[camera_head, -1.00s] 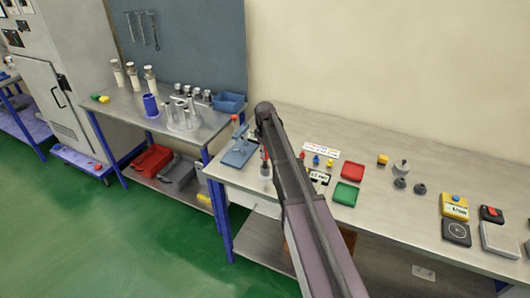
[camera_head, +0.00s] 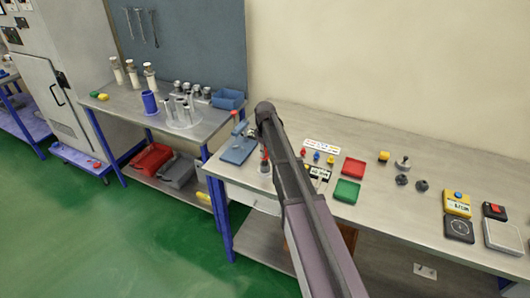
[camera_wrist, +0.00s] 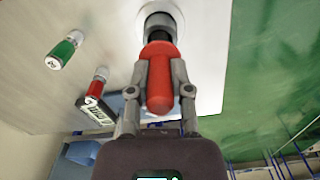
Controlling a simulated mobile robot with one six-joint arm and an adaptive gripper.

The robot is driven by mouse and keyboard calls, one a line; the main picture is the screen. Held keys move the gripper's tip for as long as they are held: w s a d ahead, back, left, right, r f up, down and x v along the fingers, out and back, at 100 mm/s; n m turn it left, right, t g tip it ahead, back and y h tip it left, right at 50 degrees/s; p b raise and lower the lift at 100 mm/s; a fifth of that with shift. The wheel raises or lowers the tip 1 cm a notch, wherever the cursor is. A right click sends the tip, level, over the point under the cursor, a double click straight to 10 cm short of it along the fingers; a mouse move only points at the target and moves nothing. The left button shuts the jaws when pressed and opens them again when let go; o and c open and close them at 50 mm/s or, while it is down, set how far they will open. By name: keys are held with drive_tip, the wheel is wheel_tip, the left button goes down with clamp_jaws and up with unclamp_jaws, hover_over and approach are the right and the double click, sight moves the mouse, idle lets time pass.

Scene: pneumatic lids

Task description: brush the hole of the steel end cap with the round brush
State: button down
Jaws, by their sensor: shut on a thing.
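My gripper (camera_wrist: 158,90) is shut on a red handle (camera_wrist: 158,62), which has a dark collar at its far end; I take it for the round brush. The collar meets a pale round cup-like part (camera_wrist: 160,18) in the wrist view, and the bristles are hidden. I cannot tell whether that part is the steel end cap or a holder. In the head view my arm hides most of the gripper, and a bit of red (camera_head: 264,154) shows beside it over the bench's left end. A small grey metal part (camera_head: 403,162) stands farther right on the bench.
A green-banded cylinder (camera_wrist: 64,50) and a red-banded one (camera_wrist: 97,84) stand near the gripper. A blue fixture (camera_head: 239,150) is left of my arm. Red (camera_head: 353,167) and green (camera_head: 347,190) trays lie to the right. The bench edge and green floor are close by.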

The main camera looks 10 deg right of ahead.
drive_tip(key=shift+r, duration=0.15)
drive_tip(key=shift+r+p, duration=0.9)
drive_tip(key=shift+p, duration=0.1)
drive_tip(key=shift+f, duration=0.1)
drive_tip(key=shift+f+b, duration=0.95)
drive_tip(key=shift+b, duration=0.1)
drive_tip(key=shift+r, duration=0.1)
drive_tip(key=shift+r+p, duration=0.95)
drive_tip(key=shift+p, duration=0.1)
drive_tip(key=shift+f, duration=0.2)
drive_tip(key=shift+f+b, duration=0.85)
drive_tip(key=shift+b, duration=0.2)
drive_tip(key=shift+r, duration=0.2)
